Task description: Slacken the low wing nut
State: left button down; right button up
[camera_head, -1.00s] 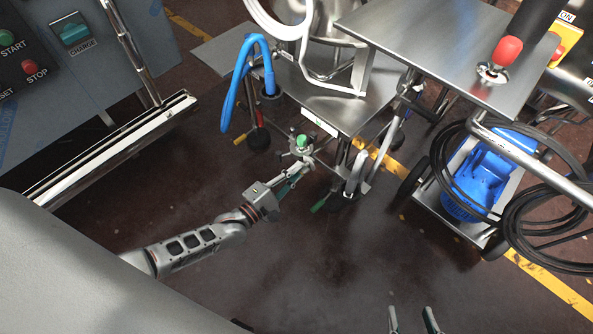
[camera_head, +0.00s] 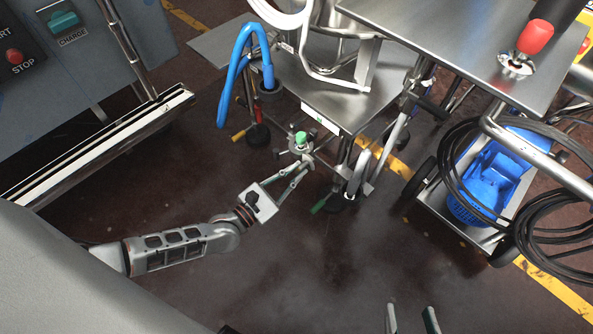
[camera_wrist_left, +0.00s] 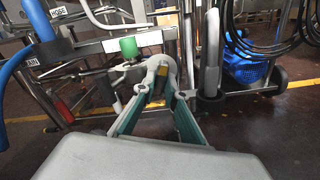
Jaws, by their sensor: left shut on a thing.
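A small metal clamp fitting with a green cap (camera_head: 301,138) stands low beside the steel trolley, near the floor. My left gripper (camera_head: 303,166) reaches it from the lower left. In the left wrist view its two teal-padded fingers (camera_wrist_left: 157,98) converge on a pale grey lugged piece, which looks like the low wing nut (camera_wrist_left: 156,68), just below the green cap. They are shut on it; the fingertips partly hide the contact. My right gripper (camera_head: 411,318) shows at the bottom edge, its two fingers apart with nothing visible between them.
The steel trolley (camera_head: 345,105) with a blue hose (camera_head: 231,75) stands behind the fitting. A green-tipped lever (camera_head: 319,207) sticks out low to its right. A wheeled cart carries a blue unit (camera_head: 490,175) and coiled black cables (camera_head: 555,230). The floor in front is clear.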

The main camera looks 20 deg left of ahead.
pick_arm(q)
jog(key=shift+s+f, duration=0.1)
jog(key=shift+f, duration=0.05)
jog(key=shift+d+n, duration=0.1)
jog(key=shift+n, duration=0.4)
pick_arm(e)
jog(key=shift+s+a+f, duration=0.1)
jog(key=shift+a+f, duration=0.05)
jog(key=shift+a, duration=0.2)
pick_arm(q)
jog(key=shift+r, duration=0.2)
jog(key=c, duration=2.1)
grip_release()
pick_arm(e)
jog(key=shift+s+d+f, duration=0.1)
jog(key=shift+f, duration=0.05)
pick_arm(q)
jog(key=v, duration=1.2)
jog(key=shift+r, duration=0.1)
